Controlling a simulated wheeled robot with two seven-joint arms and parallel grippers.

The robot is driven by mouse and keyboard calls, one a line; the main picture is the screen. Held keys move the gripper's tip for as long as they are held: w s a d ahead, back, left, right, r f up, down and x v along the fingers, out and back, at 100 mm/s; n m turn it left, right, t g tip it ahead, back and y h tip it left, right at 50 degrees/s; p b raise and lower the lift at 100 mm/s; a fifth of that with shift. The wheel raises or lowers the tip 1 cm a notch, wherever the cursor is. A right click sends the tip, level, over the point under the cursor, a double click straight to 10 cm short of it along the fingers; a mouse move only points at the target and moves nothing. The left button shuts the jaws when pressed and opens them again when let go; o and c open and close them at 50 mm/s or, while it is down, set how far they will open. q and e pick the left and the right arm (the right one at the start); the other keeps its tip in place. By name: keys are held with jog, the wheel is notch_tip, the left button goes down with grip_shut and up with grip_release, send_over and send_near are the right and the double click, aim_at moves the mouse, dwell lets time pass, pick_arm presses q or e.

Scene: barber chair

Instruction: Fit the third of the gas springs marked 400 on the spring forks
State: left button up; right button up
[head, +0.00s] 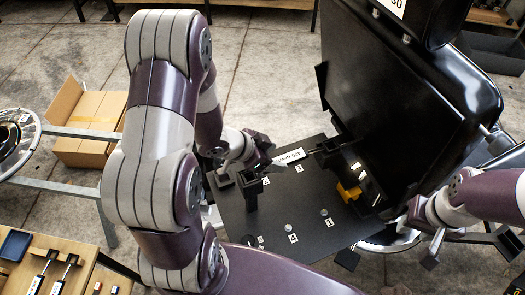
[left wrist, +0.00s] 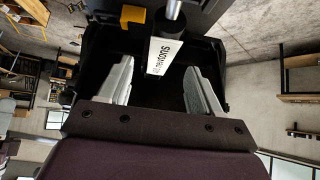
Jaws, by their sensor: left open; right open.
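A gas spring (head: 290,158) with a white label lies above the black plate (head: 300,225), between a black post on its left and the chair back on its right. In the left wrist view the label on the spring (left wrist: 160,56) reads "newtons"; its number is not clear. My left gripper (head: 262,150) is open at the spring's left end. Its two fingers stand on either side of the spring with gaps. I cannot make out the forks clearly. My right gripper (head: 432,246) is open and empty, right of the plate.
The black chair back (head: 385,90) leans over the plate's right side. A yellow block (head: 348,192) sits beside it. Numbered labels and studs mark the plate. A wooden bench (head: 85,280) at lower left holds dark-ended parts and a blue tray (head: 14,245). A cardboard box (head: 85,120) is on the floor.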

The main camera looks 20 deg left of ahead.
pick_arm(q)
jog(key=p+v, duration=0.1)
jog(key=v, duration=0.7)
